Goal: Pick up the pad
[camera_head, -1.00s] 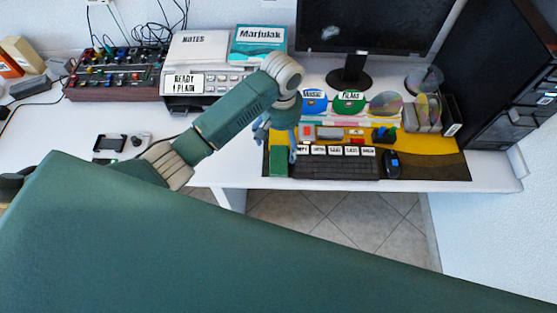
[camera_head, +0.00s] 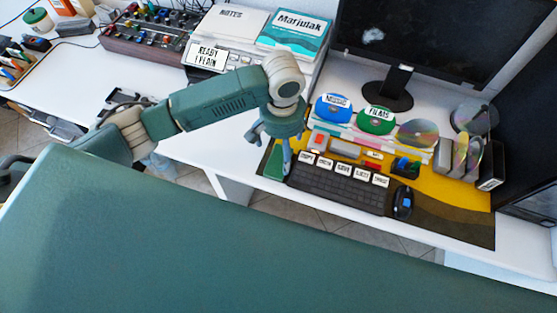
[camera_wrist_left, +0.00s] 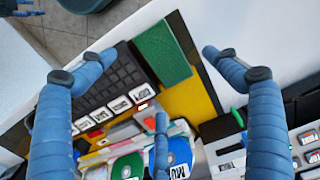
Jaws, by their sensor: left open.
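The green pad (camera_head: 274,164) lies on the yellow and dark desk mat, at the left end of the keyboard. In the head view it is partly hidden behind my left gripper (camera_head: 270,148). In the left wrist view the whole rectangular pad (camera_wrist_left: 162,55) shows below the open fingers. My left gripper (camera_wrist_left: 157,54) is open and empty, with one finger on each side of the pad in the picture and a third finger lower down. The fingers appear above the pad; I cannot tell the exact gap.
The black keyboard (camera_head: 338,187) with labelled tabs lies beside the pad, and a mouse (camera_head: 403,203) lies to its right. Discs, including a blue one (camera_head: 333,108), stand behind. The monitor (camera_head: 420,40) and printer (camera_head: 232,48) are farther back. White desk surface (camera_head: 195,148) is clear left of the mat.

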